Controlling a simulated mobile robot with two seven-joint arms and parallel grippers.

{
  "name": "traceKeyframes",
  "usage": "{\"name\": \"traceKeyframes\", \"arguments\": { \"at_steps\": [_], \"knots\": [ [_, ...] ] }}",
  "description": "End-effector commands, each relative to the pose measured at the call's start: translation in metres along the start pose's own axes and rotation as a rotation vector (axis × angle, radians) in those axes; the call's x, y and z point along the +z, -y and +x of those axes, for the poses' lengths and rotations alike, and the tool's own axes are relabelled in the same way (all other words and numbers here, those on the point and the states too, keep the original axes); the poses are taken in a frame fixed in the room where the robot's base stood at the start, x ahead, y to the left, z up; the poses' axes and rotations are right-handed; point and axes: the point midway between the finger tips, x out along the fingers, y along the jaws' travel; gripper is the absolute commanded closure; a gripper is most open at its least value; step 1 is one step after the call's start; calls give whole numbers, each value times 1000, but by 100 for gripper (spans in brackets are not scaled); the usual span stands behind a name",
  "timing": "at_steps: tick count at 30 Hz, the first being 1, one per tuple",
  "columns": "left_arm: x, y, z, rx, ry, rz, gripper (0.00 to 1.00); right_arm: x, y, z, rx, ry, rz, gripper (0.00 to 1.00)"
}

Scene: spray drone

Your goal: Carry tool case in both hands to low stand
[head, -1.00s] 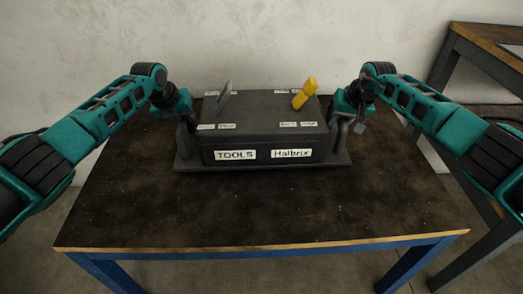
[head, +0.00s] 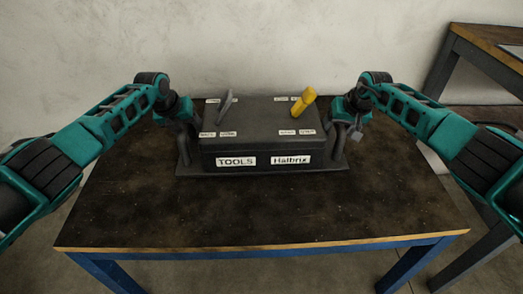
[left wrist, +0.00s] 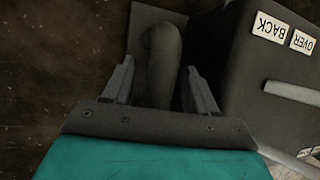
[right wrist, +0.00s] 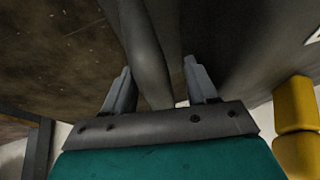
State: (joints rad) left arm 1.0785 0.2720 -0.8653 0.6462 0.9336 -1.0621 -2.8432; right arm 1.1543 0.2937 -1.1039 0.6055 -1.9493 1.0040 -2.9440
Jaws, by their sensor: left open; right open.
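The dark grey tool case (head: 263,140), labelled TOOLS and Halbrix, sits level on its base plate on the dark-topped, blue-legged table (head: 260,215). This table is lower than the bench at right; no label marks it as the low stand. A post-like handle rises at each end of the case. My left gripper (head: 184,122) is open, with its fingers on either side of the left handle (left wrist: 162,62). My right gripper (head: 350,118) is open, with its fingers on either side of the right handle (right wrist: 146,50). Contact is hard to tell.
A yellow tool (head: 303,102) and a grey tool (head: 225,107) stick up from the case lid. A taller bench (head: 490,60) stands at right. A pale wall is close behind the table. The table's front part is clear.

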Motion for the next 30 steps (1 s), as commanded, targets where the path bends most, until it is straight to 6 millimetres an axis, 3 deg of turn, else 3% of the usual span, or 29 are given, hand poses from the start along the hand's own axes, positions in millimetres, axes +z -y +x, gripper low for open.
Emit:
{"name": "traceKeyframes", "arguments": {
  "at_steps": [14,20,30],
  "knots": [
    [1,-1,-10,-1,1,-1,42,0,0,0,1,0,0,42],
    [0,-1,-33,1,3,2,42,0,0,0,1,0,0,42],
    [0,-1,-90,0,3,0,42,0,0,0,0,0,0,42]
  ]
}}
